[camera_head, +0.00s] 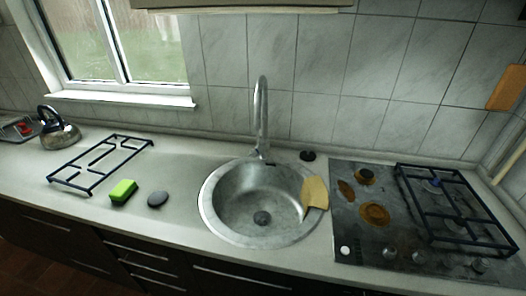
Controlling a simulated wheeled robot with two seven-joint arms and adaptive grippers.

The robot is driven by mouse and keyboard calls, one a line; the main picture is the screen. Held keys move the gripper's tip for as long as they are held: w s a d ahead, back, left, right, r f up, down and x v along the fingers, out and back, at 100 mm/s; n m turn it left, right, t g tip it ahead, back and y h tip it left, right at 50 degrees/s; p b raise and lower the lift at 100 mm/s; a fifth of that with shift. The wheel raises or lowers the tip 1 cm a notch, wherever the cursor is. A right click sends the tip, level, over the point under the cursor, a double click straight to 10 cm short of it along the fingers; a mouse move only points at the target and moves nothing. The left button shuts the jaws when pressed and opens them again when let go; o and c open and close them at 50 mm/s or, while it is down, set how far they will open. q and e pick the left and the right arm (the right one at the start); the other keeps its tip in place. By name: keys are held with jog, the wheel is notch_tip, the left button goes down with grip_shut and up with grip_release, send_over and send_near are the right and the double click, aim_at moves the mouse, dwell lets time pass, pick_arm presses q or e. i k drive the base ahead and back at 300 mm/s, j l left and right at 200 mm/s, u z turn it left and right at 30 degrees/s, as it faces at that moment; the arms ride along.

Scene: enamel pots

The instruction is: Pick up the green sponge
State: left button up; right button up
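The green sponge (123,190) lies on the countertop left of the sink. It has a bright green top and a dark side facing the front. A round dark burner cap (158,199) lies just to its right, apart from it. A dark blue stove grate (101,163) lies behind and to the left of the sponge. Neither of my grippers shows in the head view.
The round steel sink (213,217) with its tall faucet (261,120) is right of the sponge. A yellow cloth or similar piece (315,193) lies on its rim. A stained hob (345,215) is at right, a kettle (59,133) at far left. The counter before the sponge is clear.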

aim_at(123, 192)
jog(key=u, duration=1.3)
jog(key=i+j+u, duration=0.65)
jog(key=i+j, duration=0.05)
jog(key=j, duration=0.05)
